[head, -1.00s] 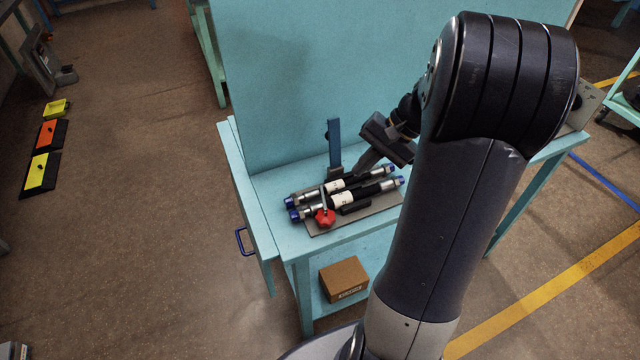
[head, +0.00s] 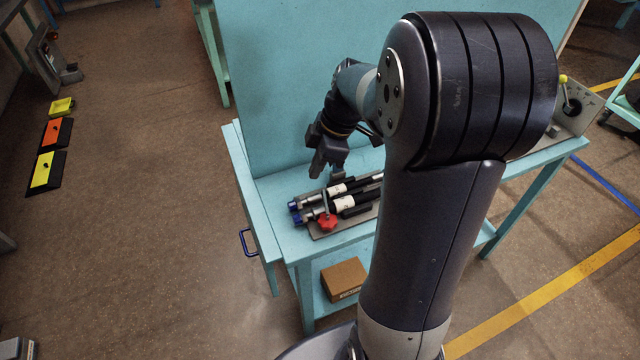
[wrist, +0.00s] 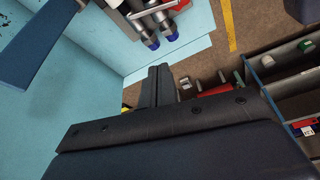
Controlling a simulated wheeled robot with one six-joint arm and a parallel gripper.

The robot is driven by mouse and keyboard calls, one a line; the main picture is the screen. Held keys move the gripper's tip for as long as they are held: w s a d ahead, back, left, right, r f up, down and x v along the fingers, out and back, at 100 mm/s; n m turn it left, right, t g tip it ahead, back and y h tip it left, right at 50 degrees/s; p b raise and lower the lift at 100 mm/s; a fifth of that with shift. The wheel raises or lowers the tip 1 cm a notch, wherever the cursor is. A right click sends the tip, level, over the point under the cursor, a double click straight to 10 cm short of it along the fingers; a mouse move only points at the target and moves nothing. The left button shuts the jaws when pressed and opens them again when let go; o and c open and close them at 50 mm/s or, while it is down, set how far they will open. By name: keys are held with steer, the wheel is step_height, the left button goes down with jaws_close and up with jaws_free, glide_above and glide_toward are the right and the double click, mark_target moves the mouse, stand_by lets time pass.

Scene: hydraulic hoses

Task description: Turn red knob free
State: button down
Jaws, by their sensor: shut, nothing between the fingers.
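The red knob (head: 327,223) sits at the front left of a grey plate (head: 322,235) on the teal bench, in front of two black and white hoses (head: 345,203) with blue end caps. My gripper (head: 318,172) is shut and empty, above and behind the hoses' left part, apart from the knob. In the wrist view my gripper's fingers (wrist: 158,85) show together, with the hoses' blue caps (wrist: 160,40) at the top. A red edge near the top of that view may be the knob; it is cut off.
The teal back panel (head: 290,80) stands close behind my gripper. A cardboard box (head: 344,278) lies on the lower shelf. A grey box with a yellow-tipped lever (head: 572,105) stands at the bench's right.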

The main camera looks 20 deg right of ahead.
mark_target(327, 221)
steer(key=p+x, duration=0.1)
steer(key=x, duration=0.8)
steer(key=shift+a+f, duration=0.1)
steer(key=shift+f, duration=0.05)
steer(key=d, duration=0.1)
steer(key=d+p, duration=0.1)
steer(key=d, duration=0.1)
steer(key=shift+s, duration=0.35)
steer(key=shift+d+f+p, duration=0.2)
steer(key=shift+d+p, duration=0.15)
steer(key=shift+d, duration=0.1)
